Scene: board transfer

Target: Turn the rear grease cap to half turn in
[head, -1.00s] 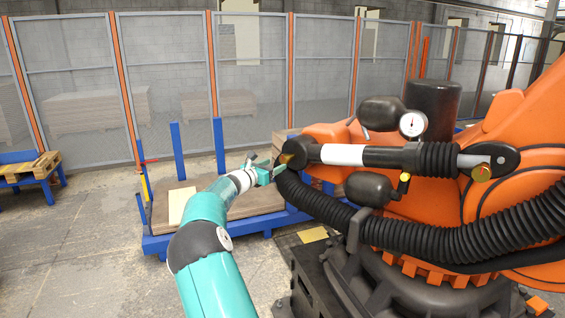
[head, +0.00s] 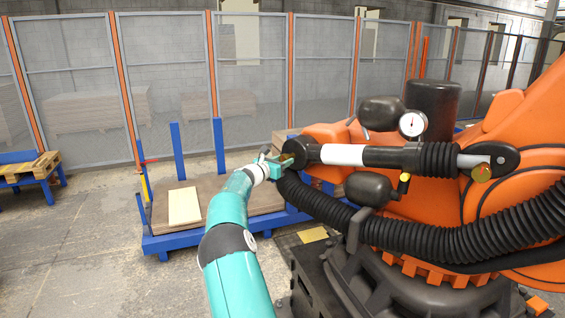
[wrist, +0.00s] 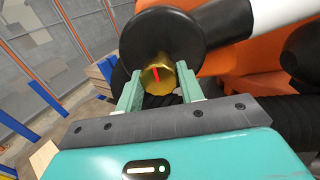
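A brass-coloured grease cap (wrist: 158,77) with a short red mark sits on the round black end of the orange machine's cylinder. The red mark points nearly straight up in the wrist view, tilted slightly left. The cap is small in the head view (head: 287,160). My gripper (wrist: 160,70) is at this cap, one green finger on each side of it. The fingers look open with narrow gaps to the cap; contact is not clear. In the head view my gripper (head: 278,162) partly covers the cap.
A thick black ribbed hose (head: 400,230) runs just below the cylinder (head: 365,156). A pressure gauge (head: 412,124) stands above it. A blue rack (head: 190,240) with boards is behind my arm. Open floor lies to the left.

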